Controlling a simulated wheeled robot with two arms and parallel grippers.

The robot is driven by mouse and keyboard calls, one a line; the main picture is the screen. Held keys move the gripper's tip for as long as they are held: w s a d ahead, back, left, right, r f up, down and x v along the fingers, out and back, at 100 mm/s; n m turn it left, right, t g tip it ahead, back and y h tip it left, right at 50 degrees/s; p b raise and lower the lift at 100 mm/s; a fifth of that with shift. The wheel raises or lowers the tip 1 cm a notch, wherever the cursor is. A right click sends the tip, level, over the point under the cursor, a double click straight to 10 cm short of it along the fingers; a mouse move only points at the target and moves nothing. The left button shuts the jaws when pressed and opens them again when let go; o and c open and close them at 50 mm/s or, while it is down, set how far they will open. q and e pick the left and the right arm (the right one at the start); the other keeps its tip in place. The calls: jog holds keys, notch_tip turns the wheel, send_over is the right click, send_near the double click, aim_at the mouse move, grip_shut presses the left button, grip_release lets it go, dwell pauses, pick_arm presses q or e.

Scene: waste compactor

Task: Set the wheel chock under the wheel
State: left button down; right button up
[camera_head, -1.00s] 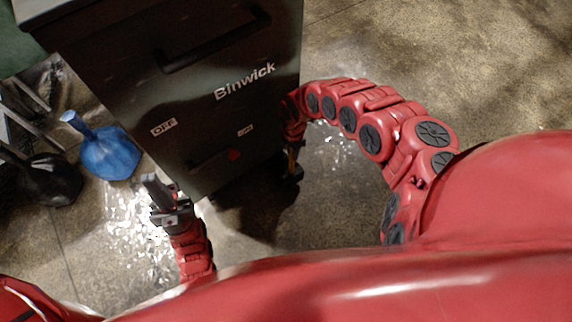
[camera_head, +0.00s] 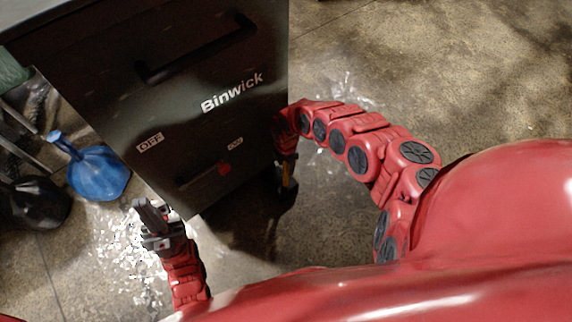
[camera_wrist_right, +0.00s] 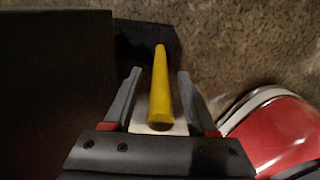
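The wheel chock shows in the right wrist view as a yellow handle (camera_wrist_right: 160,90) with a dark block (camera_wrist_right: 142,42) at its far end, on the floor. My right gripper (camera_wrist_right: 159,82) is open, with a finger on each side of the handle and gaps visible on both sides. In the head view my right gripper (camera_head: 286,172) is low beside the right edge of the dark Binwick cabinet (camera_head: 215,70), largely hidden by my arm. My left gripper (camera_head: 149,213) is empty, in front of the cabinet's lower left; its finger gap is unclear. No wheel is visible.
A blue bag (camera_head: 98,173) and a black bag (camera_head: 36,203) lie on the floor left of the cabinet. Pale scraps (camera_head: 125,255) litter the floor near my left gripper.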

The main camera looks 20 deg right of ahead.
notch_tip(320, 180, up, 12)
jog(key=p, duration=0.6)
jog(key=shift+s, duration=0.1)
dwell(0.4)
